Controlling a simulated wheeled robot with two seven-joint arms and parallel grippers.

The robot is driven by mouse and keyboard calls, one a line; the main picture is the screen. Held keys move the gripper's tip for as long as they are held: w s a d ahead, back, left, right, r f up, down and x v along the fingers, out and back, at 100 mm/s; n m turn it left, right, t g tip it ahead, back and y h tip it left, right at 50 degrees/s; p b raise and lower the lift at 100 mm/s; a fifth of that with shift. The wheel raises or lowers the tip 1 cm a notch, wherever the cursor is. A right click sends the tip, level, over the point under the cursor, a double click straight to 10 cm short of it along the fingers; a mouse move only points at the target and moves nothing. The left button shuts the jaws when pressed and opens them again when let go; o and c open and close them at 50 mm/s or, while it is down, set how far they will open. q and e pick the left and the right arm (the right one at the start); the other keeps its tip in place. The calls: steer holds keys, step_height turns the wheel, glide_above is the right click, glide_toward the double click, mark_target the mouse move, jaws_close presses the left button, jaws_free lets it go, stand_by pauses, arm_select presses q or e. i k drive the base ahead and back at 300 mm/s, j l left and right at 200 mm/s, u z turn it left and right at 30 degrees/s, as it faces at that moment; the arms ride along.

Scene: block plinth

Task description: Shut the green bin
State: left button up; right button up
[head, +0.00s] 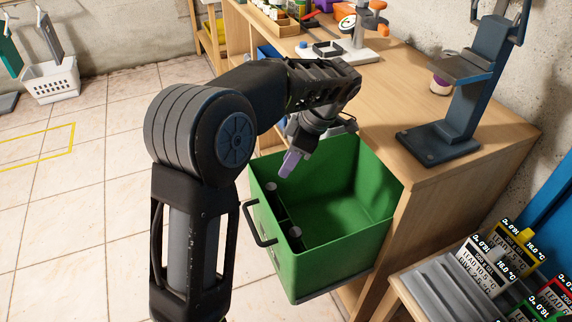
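The green bin (335,255) is pulled out of the wooden bench like a drawer, with its open top showing. Its dark handle (260,224) is on the left-facing front. Inside are a dark divider and a few small grey round things (295,231). My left gripper (290,164) is above the bin's far front part, pointing down and to the left, apart from the handle. Its narrow purple end shows as one shape, and I cannot tell whether this is the fingertips or a held thing. My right gripper is not in view.
The wooden bench (420,95) carries a blue stand (465,100), a small scale and boxes at the back. A blue bin (268,52) shows behind my arm. A grey slatted rack with labelled blocks (485,262) is at the lower right.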

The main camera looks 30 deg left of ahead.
mark_target(344, 199)
steer(key=k, duration=1)
